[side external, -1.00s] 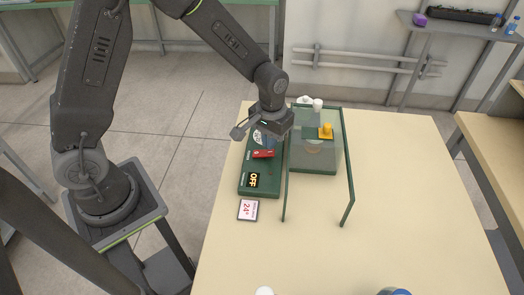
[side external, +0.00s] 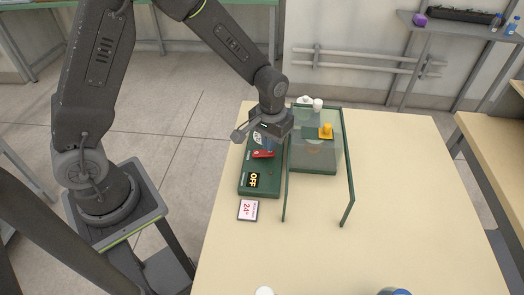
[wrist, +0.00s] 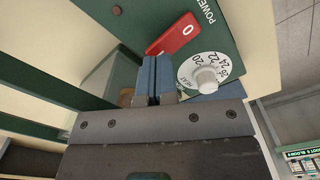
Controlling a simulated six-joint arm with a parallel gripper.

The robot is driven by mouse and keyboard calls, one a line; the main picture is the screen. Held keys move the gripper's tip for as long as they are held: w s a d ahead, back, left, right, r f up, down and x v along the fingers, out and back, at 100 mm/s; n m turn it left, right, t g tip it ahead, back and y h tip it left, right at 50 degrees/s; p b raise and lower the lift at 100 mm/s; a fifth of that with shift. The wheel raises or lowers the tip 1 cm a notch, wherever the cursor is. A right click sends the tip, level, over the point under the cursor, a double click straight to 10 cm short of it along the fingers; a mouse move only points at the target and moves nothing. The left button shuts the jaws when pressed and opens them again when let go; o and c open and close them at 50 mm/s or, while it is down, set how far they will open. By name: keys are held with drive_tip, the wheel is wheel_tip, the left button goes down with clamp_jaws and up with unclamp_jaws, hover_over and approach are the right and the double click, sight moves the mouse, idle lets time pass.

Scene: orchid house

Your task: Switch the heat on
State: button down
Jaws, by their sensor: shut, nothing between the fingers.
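My gripper (wrist: 155,60) is shut and empty. In the wrist view its fingertips lie just below the switch and left of the dial; whether they touch the switch I cannot tell. In the side view my wrist covers the panel's far end.
A card reading 24° (side external: 248,209) lies at the panel's near end. The table (side external: 400,200) is clear to the right.

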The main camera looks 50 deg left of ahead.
drive_tip(key=shift+f, duration=0.45)
idle(0.3)
drive_tip(key=shift+r, duration=3.5)
drive_tip(key=s+a+r+m+t, duration=0.2)
drive_tip(key=s+r+t, duration=0.3)
drive_tip(key=s+r, duration=1)
drive_tip(key=s+m, duration=0.1)
drive_tip(key=s, duration=0.2)
drive_tip(key=shift+a+r+t, duration=0.25)
drive_tip(key=shift+r+t, duration=0.05)
